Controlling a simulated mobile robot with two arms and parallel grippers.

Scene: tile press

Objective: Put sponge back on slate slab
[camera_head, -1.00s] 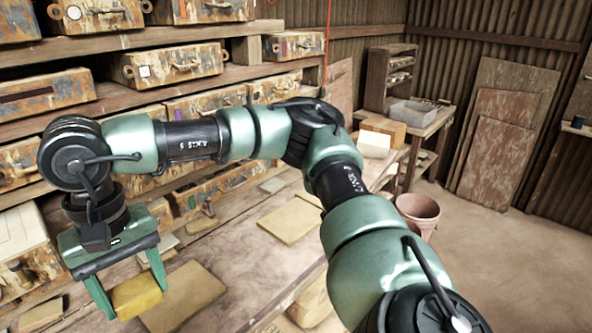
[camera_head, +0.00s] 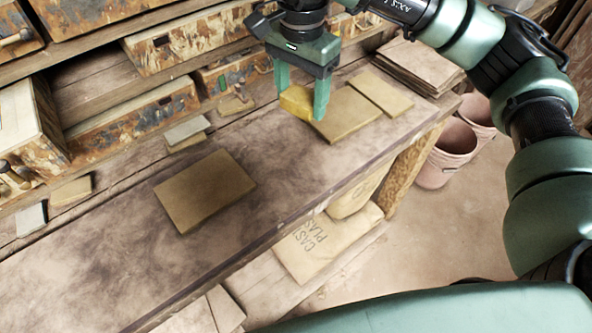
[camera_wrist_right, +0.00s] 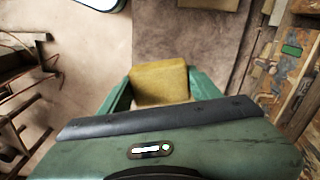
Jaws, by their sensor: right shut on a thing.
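My right gripper (camera_head: 302,104) is shut on a yellow sponge (camera_head: 295,101). It holds the sponge, tilted, over the workbench by a large tan tile. The right wrist view also shows the sponge (camera_wrist_right: 160,84) between the green fingers. A small grey slab (camera_head: 187,130) lies by a tan block at the back of the bench, left of the gripper. Another small grey piece (camera_head: 30,220) is at the far left. I cannot tell which of these is the slate slab. My left gripper is out of view.
The workbench (camera_head: 110,245) carries a tan tile (camera_head: 204,189) at its middle and two more, one of them this tile (camera_head: 347,114), near the sponge. Painted drawers (camera_head: 132,118) line the back. Pots (camera_head: 447,152) stand on the floor at right. The front left bench top is clear.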

